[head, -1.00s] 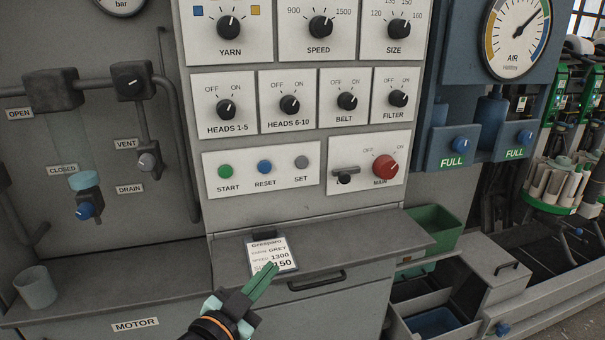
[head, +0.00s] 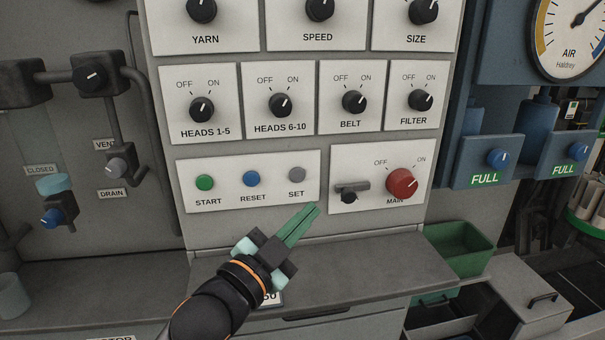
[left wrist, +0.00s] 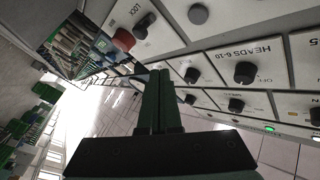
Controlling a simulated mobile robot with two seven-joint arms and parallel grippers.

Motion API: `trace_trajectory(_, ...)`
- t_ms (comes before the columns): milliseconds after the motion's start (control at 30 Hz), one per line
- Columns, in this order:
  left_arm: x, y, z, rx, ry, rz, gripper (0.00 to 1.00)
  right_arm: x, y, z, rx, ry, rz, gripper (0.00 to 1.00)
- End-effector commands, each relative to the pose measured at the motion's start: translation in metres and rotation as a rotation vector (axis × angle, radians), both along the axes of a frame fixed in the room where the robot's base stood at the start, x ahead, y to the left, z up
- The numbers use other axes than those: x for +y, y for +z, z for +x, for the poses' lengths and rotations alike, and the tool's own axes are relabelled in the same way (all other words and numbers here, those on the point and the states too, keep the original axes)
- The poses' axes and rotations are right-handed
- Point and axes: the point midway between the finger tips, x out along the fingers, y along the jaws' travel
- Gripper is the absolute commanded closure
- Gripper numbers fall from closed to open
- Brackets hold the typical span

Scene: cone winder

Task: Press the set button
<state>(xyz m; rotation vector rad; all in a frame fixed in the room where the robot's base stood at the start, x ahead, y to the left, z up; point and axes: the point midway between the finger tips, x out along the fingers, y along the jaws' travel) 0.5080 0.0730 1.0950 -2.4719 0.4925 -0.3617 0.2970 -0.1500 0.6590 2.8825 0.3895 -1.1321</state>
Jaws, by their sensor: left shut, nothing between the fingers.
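The set button (head: 297,173) is a small round grey button above the word SET, at the right end of a white panel (head: 240,196). It also shows at the top of the left wrist view as a grey disc (left wrist: 198,14). My left gripper (head: 314,210) is shut and empty, its green fingers pointing up and to the right. In the head view its tips are just below and slightly right of the set button. I see no contact with the panel. The shut fingers (left wrist: 159,78) also show in the left wrist view. My right gripper is not in view.
The green start button (head: 205,182) and blue reset button (head: 251,178) sit left of the set button. A grey ledge (head: 385,275) juts out below.

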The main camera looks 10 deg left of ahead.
Motion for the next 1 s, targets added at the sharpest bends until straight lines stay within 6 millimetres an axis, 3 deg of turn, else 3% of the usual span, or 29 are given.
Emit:
trace_trajectory(367, 0.002, -0.001, 0.006, 0.0, 0.0, 0.001, 1.0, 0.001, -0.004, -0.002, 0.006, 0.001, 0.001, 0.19)
trace_trajectory(767, 0.021, -0.001, 0.056, -0.002, 0.003, 0.001, 1.0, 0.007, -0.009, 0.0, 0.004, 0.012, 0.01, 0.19)
trace_trajectory(1000, 0.028, 0.001, 0.078, 0.001, 0.001, 0.0, 1.0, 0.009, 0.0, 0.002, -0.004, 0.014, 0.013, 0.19)
